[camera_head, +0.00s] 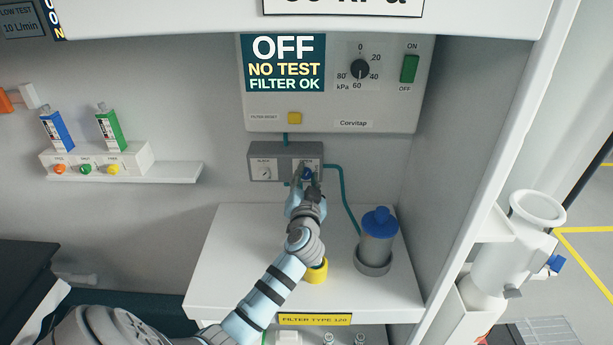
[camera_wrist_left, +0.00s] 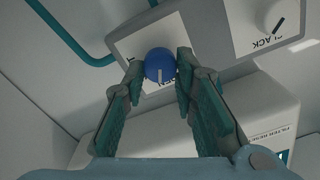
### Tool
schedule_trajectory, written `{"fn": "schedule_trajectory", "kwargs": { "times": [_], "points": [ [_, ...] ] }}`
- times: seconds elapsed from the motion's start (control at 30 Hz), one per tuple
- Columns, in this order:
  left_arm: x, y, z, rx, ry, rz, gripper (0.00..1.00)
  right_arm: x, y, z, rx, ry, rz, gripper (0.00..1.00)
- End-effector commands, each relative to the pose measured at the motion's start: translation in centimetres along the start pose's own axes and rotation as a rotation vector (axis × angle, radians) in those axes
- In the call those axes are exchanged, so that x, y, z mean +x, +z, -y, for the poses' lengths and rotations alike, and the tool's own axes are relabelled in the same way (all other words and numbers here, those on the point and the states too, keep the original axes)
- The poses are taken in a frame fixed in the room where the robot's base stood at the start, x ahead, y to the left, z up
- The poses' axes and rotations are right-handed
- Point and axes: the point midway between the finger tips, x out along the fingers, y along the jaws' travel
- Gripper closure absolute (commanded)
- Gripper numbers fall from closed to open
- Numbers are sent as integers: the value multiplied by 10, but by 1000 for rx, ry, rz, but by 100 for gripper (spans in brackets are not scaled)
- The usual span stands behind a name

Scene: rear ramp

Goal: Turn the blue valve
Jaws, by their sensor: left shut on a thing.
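The blue valve (camera_head: 307,174) is a small round knob on the right white plate of a grey valve box (camera_head: 287,149) on the back wall. In the left wrist view the blue valve (camera_wrist_left: 160,62) has a pale pointer line that points down in the picture. My left gripper (camera_head: 307,177) reaches up to it from below. Its two fingers (camera_wrist_left: 158,70) are shut on the blue valve, one on each side. The fingers partly hide the knob in the head view. My right gripper is not in view.
A second knob marked BLACK (camera_wrist_left: 275,18) sits on the box's other plate. A teal hose (camera_head: 345,190) runs to a blue-topped canister (camera_head: 377,235) at the right. A yellow ring (camera_head: 316,270) is beside my forearm. The control panel (camera_head: 340,115) is above.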

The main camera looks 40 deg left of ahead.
Motion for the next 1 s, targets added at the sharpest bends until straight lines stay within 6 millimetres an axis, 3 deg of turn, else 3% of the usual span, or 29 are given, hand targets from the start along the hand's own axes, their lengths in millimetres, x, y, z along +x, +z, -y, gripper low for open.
{"fn": "schedule_trajectory", "kwargs": {
  "times": [1.0],
  "points": [
    [0,1,-1,923,0,3,100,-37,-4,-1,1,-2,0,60]
  ]
}}
